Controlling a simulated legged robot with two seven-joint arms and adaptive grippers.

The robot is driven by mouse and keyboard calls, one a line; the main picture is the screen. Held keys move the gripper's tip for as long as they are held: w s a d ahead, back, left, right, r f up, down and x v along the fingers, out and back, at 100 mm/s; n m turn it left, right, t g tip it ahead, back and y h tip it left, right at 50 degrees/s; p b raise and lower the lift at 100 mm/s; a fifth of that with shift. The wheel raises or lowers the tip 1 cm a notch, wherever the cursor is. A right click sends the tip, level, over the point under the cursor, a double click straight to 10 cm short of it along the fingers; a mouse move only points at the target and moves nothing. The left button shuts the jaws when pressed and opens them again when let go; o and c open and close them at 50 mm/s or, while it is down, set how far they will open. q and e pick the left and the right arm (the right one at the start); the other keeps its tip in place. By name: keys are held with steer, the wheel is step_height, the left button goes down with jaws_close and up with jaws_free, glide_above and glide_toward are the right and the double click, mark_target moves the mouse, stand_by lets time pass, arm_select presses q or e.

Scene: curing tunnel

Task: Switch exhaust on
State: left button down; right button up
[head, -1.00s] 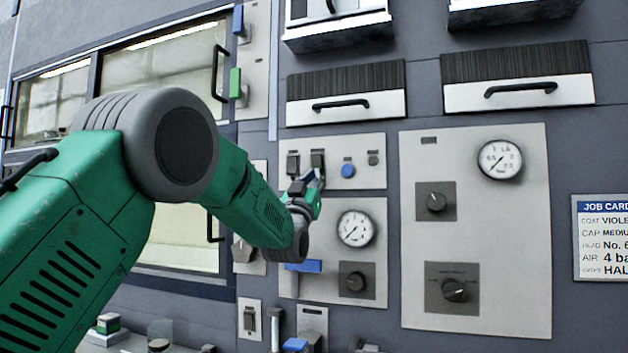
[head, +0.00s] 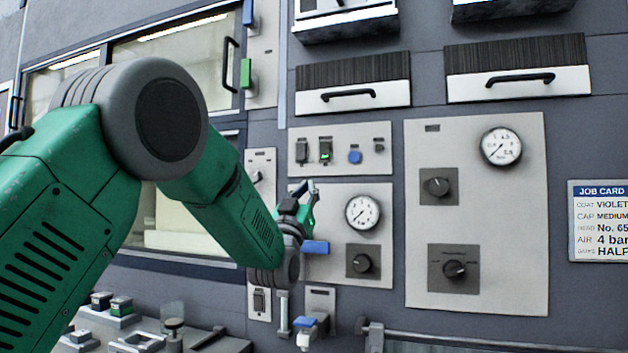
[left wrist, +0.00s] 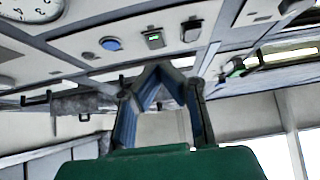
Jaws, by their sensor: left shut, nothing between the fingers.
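A small pale panel (head: 372,140) on the grey wall carries two rocker switches and a blue button (head: 355,157). The left rocker (head: 301,151) is dark; the right rocker (head: 326,151) shows a lit green face. I cannot read which one is the exhaust. In the left wrist view the lit rocker (left wrist: 154,38) and the dark rocker (left wrist: 191,31) appear beyond the fingers. My left gripper (head: 311,186) is shut and empty, just below the rockers and apart from them; its fingertips meet in the left wrist view (left wrist: 155,68). My right gripper is not in view.
Below are a gauge (head: 362,212), a dark knob (head: 362,264) and a blue handle (head: 315,247) close to my left gripper. A larger panel (head: 510,250) with a gauge and two knobs is at right. Drawer handles (head: 348,94) stick out above.

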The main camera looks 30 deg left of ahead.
arm_select(q)
steer(key=s+d+f+m+g+h, duration=0.1)
steer(key=s+d+f+g, duration=0.2)
steer(key=f, duration=1.2)
steer(key=s+d+f+g+h, duration=0.15)
steer(key=f+g, duration=0.35)
steer(key=f, duration=1)
steer(key=s+d+f+m+g+h, duration=0.1)
steer(key=s+d+f+g+h, duration=0.2)
steer(key=f, duration=1.2)
steer(key=s+d+f+g, duration=0.2)
steer(key=s+f+g, duration=0.2)
steer(key=s+f, duration=0.45)
steer(key=s+d+f+g, duration=0.2)
steer(key=s+f+g, duration=0.2)
steer(key=s+f, duration=0.45)
steer(key=s+d+f+g, duration=0.1)
steer(key=s+f+g, duration=0.2)
steer(key=s, duration=0.7)
steer(key=s+d+f+m+g, duration=0.1)
steer(key=s+f+g, duration=0.2)
steer(key=s, duration=0.7)
steer(key=shift+s+d+f, duration=0.35)
steer(key=shift+d+f, duration=0.05)
steer(key=shift+f, duration=0.25)
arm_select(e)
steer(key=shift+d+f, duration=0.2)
